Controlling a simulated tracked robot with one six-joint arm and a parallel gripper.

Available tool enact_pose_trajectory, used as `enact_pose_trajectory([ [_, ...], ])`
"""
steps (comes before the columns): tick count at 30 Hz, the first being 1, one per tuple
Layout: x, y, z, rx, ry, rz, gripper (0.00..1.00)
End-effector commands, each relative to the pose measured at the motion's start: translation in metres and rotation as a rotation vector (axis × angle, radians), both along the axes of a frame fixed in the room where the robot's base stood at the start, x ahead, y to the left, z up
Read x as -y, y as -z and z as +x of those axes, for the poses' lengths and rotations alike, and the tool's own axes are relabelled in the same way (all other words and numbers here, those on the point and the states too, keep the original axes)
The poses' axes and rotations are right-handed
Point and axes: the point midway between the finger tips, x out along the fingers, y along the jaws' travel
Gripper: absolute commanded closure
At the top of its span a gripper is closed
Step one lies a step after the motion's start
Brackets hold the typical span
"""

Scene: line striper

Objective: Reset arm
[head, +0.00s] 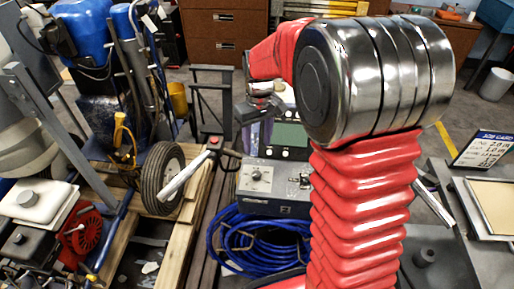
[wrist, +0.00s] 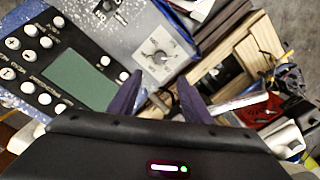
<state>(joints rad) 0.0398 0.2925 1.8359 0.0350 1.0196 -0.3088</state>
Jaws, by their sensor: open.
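My gripper (head: 256,137) hangs from the end of my red arm, pointing down, in the middle of the head view. In the wrist view its two dark fingers (wrist: 158,92) stand apart with nothing held between them. Below and beyond it is a grey control box with a dial (head: 257,177), which also shows in the wrist view (wrist: 155,50). A panel with a grey-green screen (head: 289,135) and white buttons is beside the gripper; it fills the left of the wrist view (wrist: 75,78). My upper arm hides what lies behind it.
A blue line striper (head: 82,25) with a black wheel (head: 161,180) stands at the left by wooden planks (head: 178,217). A blue hose coil (head: 258,243) lies below the control box. Brown drawers (head: 224,28) stand behind. A grey surface with a sign (head: 484,149) is at right.

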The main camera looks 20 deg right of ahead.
Motion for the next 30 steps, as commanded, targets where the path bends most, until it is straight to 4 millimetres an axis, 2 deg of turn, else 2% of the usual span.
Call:
enact_pose_trajectory([
  [20, 0.0, 0.0, 0.001, 0.004, 0.034, -0.001, 0.55],
  [24, 0.001, 0.014, -0.019, -0.024, 0.086, -0.005, 0.55],
  [30, 0.0, 0.003, -0.048, -0.007, 0.138, -0.01, 0.55],
])
